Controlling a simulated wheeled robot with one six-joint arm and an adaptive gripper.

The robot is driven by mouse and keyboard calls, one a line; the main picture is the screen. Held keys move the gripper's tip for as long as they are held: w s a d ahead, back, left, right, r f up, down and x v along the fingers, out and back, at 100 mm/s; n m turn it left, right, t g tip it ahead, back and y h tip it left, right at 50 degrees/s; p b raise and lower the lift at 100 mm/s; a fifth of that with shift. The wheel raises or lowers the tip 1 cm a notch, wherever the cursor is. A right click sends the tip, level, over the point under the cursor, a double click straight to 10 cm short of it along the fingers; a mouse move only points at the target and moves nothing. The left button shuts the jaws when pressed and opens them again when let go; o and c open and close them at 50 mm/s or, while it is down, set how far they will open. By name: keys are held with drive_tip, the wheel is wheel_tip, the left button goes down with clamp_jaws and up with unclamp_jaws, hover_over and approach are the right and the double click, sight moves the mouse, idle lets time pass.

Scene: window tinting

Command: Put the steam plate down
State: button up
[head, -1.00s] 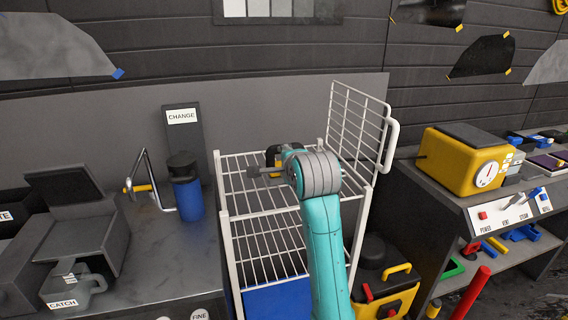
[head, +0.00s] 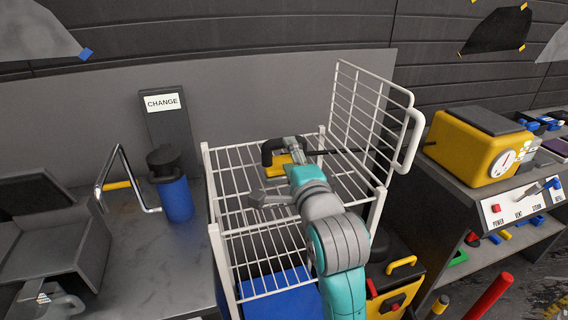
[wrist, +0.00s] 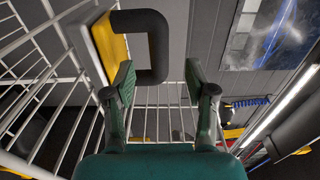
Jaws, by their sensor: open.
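The steam plate is a yellow block (head: 277,165) with a black loop handle (head: 268,152). In the head view it is at the top wire shelf of the white cart (head: 232,190), partly hidden by my arm. In the wrist view the yellow block (wrist: 106,45) is at upper left, and its black handle (wrist: 158,45) reaches between and beyond my fingertips. My gripper (wrist: 158,75) is open around the near part of the handle; I cannot tell whether a finger touches it. In the head view my gripper (head: 293,152) is right beside the plate.
A raised wire panel (head: 360,115) edges the cart's right side. A yellow steam unit (head: 478,148) stands on the right bench. A blue bottle (head: 176,195) and the CHANGE sign (head: 163,103) are at left. A blue panel (head: 275,285) lies below the top shelf.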

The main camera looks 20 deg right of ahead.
hover_over(284, 157)
drive_tip(key=s, duration=0.2)
drive_tip(key=shift+w+a, duration=0.2)
clamp_jaws()
